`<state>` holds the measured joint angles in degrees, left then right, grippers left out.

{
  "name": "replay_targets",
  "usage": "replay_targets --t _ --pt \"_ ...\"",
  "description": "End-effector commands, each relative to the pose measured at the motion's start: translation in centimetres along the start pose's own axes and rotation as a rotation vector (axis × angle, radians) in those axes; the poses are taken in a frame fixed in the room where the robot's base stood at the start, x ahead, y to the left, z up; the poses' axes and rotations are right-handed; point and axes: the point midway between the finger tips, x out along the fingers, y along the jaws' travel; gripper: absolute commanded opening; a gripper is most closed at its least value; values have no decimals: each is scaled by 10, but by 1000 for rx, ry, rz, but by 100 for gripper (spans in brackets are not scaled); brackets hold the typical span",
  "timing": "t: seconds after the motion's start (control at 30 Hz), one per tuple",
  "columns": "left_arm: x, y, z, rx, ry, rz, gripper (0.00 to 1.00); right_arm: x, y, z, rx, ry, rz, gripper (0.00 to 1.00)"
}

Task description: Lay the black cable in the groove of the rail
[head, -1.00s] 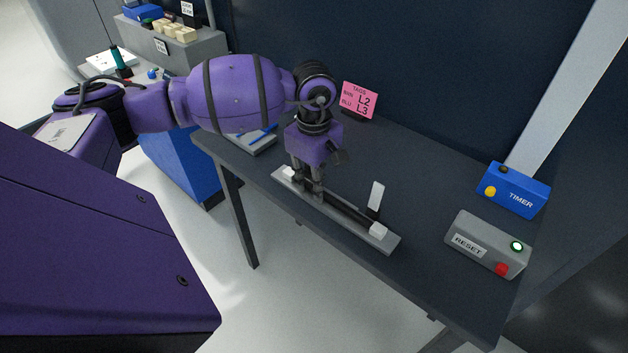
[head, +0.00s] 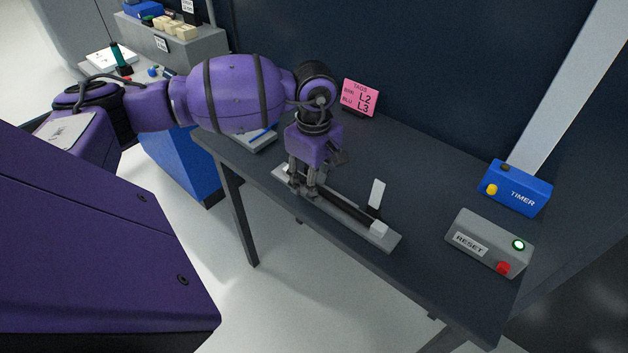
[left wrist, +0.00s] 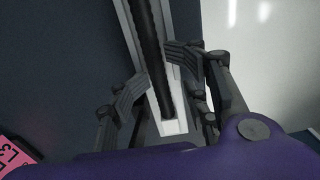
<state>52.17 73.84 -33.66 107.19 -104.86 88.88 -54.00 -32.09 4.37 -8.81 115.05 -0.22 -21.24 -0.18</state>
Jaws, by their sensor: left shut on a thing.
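The long grey rail (head: 345,219) lies near the front edge of the dark table. The black cable (head: 352,216) runs along its top, and also shows in the left wrist view (left wrist: 151,45). A white block (head: 378,229) sits at the rail's right end; another white end piece shows at the bottom of the cable in the left wrist view (left wrist: 173,127). My left gripper (head: 305,192) points down over the left part of the rail, its fingers on either side of the cable and shut on it. The fingers partly hide that stretch. My right gripper is out of view.
A white upright piece (head: 377,194) with a dark base stands just behind the rail. A blue timer box (head: 514,190) and grey reset box (head: 488,244) stand at right. A pink tag sign (head: 359,98) stands at the back.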

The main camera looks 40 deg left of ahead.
Motion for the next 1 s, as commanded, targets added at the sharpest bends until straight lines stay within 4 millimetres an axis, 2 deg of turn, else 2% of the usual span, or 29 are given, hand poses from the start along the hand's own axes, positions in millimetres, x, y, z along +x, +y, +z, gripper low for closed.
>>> replay_targets --t 0.07,0.17,0.23,0.5,0.7,0.83,1.0 --pt "2 -3 1 1 -2 -9 34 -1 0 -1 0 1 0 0" --pt "-10 -2 1 1 -2 -4 34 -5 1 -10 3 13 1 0" --pt "-20 0 0 1 0 0 34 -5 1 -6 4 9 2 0" --pt "-80 1 0 1 1 2 34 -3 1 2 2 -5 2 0" --pt "-115 1 0 0 0 1 34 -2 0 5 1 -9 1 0" --pt "-127 0 0 0 0 0 34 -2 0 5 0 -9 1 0" --pt "-131 0 0 0 -1 -1 34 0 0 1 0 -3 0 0"
